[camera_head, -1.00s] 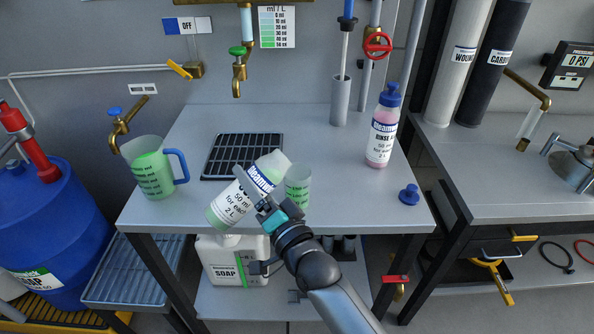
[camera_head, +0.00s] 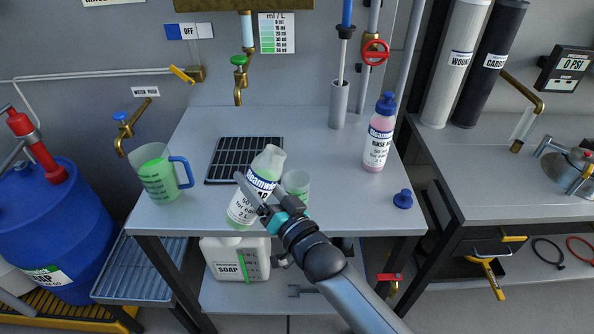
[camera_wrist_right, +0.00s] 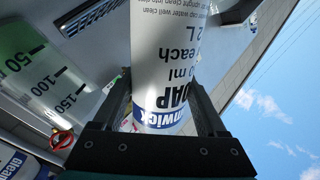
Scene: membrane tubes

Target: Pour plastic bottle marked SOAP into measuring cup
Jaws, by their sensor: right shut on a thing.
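The plastic SOAP bottle (camera_head: 250,203) has a white label with blue print and holds green liquid. My right gripper (camera_head: 262,203) is shut on it from the front, and the bottle leans slightly right over the table. In the right wrist view the bottle (camera_wrist_right: 165,60) sits between the two fingers (camera_wrist_right: 165,100). The small clear measuring cup (camera_head: 298,184) stands on the table just right of the bottle, partly behind my gripper. In the right wrist view the cup (camera_wrist_right: 45,75) shows its marks, with green near the 50 mark. My left gripper is not in view.
A green-filled jug (camera_head: 160,180) with a blue handle stands at the table's left. The pink rinse bottle (camera_head: 378,140) and a loose blue cap (camera_head: 403,199) are at the right. A drain grate (camera_head: 240,160) lies behind the SOAP bottle. A brass tap (camera_head: 239,80) hangs above.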

